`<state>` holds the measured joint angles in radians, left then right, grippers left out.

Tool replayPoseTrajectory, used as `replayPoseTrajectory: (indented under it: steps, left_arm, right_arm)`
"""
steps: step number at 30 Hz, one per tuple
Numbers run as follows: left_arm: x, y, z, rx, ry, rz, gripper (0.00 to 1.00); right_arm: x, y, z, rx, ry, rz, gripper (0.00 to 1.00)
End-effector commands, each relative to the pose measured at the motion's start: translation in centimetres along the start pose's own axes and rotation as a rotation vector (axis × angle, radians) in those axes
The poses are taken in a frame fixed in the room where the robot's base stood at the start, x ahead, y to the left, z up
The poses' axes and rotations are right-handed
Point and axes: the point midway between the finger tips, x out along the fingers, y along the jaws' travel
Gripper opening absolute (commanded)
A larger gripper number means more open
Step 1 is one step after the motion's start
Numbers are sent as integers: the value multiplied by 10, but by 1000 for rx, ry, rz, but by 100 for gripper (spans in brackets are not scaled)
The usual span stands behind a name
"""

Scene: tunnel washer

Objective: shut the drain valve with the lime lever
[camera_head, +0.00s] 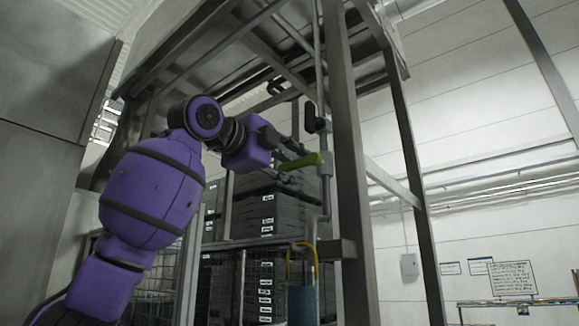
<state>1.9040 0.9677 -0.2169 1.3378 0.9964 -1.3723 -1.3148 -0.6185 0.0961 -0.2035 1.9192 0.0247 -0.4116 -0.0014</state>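The lime lever (300,162) sticks out to the left from the drain valve (326,164) on a thin vertical grey pipe. It lies close to level, its free end slightly lower, across the pipe's line. My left gripper (296,149) reaches in from the left on the purple arm, with its dark fingers just above and left of the lever. The fingers are small and dark, so I cannot tell whether they touch the lever or how far apart they are. My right gripper is not in view.
Another black handle (312,117) sits higher on the pipe. Stacked dark crates (268,215) fill the space behind the lever. A blue cylinder (301,303) stands below. The right side is open towards a white wall.

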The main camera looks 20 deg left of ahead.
Motion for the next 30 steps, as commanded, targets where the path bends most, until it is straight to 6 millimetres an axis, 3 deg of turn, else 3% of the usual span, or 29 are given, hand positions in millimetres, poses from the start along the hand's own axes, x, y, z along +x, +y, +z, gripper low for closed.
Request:
replayPoseTrajectory:
  steps: [4,8,21,30]
  left_arm:
    - [-3,0,0,-1,-1,-1,36]
    - [-18,-1,1,1,-2,-3,36]
    - [-104,0,0,0,-1,-2,36]
    - [-120,0,0,0,0,0,36]
  right_arm:
    - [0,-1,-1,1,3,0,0]
    - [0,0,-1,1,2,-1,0]
    - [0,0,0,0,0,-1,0]
    - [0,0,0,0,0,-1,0]
